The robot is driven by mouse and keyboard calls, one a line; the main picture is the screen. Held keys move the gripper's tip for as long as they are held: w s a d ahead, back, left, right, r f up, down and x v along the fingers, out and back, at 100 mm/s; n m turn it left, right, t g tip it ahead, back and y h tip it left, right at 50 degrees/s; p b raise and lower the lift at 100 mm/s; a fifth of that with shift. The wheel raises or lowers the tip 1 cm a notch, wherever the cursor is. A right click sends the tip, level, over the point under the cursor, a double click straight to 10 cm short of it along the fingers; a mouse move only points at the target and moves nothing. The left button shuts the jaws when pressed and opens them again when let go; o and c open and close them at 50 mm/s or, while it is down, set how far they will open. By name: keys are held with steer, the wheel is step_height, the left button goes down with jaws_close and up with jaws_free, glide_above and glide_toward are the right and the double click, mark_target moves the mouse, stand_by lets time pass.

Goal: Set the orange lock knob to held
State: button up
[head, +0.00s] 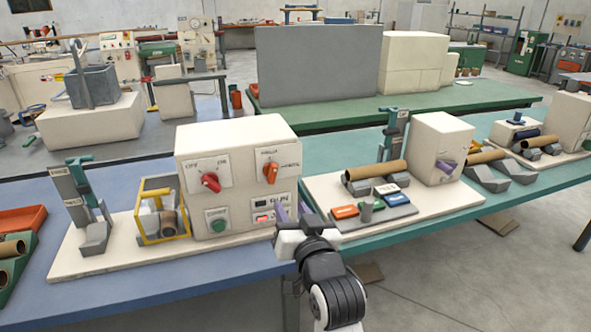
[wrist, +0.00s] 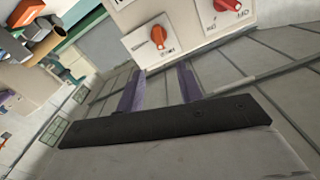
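The orange lock knob (head: 271,171) is on the right-hand plate on the front of the cream control box (head: 236,140). Its grip looks roughly upright, between small labels I cannot read clearly. A red knob (head: 211,181) sits on the plate to its left, with its grip slanting down to the right. My gripper (head: 292,208) is in front of the box's lower right corner, below and right of the orange knob. Its purple fingers are apart with nothing between them.
A green button (head: 218,225) and a small display (head: 264,205) sit low on the box. A yellow frame (head: 157,215) stands left of it. To the right, a cream board (head: 325,190) holds a brown tube (head: 375,170) and colored blocks.

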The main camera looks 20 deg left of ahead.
mark_target(274, 175)
steer(key=p+x, duration=0.4)
steer(key=x, duration=0.9)
steer(key=shift+w+a, duration=0.25)
steer(key=shift+w, duration=0.05)
jaws_close()
steer(key=shift+f, duration=0.15)
